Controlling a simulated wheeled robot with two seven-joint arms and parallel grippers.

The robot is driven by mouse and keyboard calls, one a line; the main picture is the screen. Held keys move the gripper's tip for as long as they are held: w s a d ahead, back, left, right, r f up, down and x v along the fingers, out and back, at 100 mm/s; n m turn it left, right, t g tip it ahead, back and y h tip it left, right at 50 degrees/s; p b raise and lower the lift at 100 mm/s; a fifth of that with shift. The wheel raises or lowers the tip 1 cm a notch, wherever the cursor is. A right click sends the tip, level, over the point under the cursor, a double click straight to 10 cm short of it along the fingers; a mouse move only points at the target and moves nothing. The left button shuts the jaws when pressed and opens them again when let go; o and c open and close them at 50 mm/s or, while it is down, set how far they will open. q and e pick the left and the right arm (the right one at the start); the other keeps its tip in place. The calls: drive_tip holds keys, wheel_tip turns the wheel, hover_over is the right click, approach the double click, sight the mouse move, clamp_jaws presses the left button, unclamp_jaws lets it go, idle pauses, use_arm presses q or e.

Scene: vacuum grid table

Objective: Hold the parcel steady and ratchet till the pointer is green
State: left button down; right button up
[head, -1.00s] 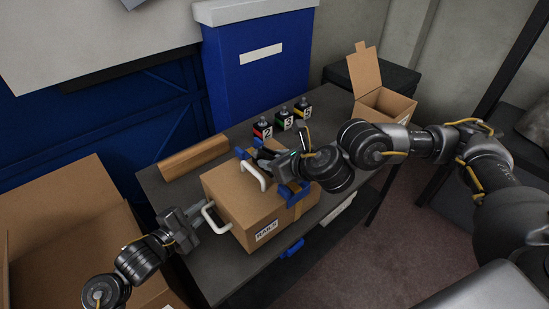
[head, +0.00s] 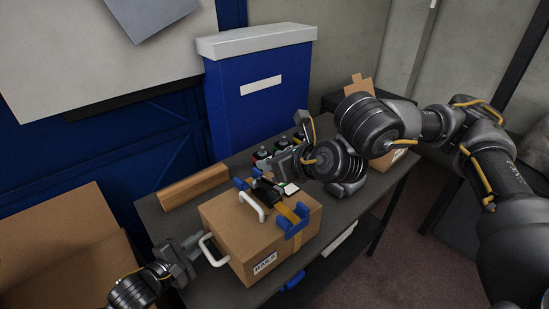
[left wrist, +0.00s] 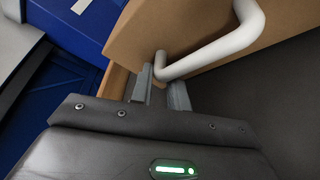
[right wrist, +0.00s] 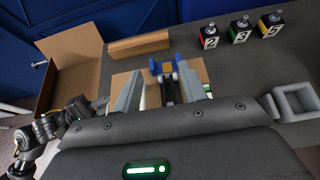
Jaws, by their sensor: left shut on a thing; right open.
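The cardboard parcel (head: 235,235) sits on the dark table with a white side handle (head: 213,250) and a white top handle (head: 251,207). My left gripper (left wrist: 160,88) is shut on the side handle, which also shows in the left wrist view (left wrist: 215,52). A yellow strap (head: 287,212) crosses the parcel top, with a blue-ended black ratchet (head: 263,190) and a blue corner piece (head: 296,222). My right gripper (right wrist: 160,72) is open and empty, above the ratchet (right wrist: 167,86). I cannot make out a pointer or its colour.
Numbered weights (right wrist: 241,30) stand at the table's back, partly hidden by my right arm in the head view. A brown block (head: 193,187) lies behind the parcel. Open cartons stand at left (head: 55,235) and far right (head: 361,86). A blue bin (head: 262,105) stands behind.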

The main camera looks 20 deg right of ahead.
drive_tip(key=shift+r, duration=0.3)
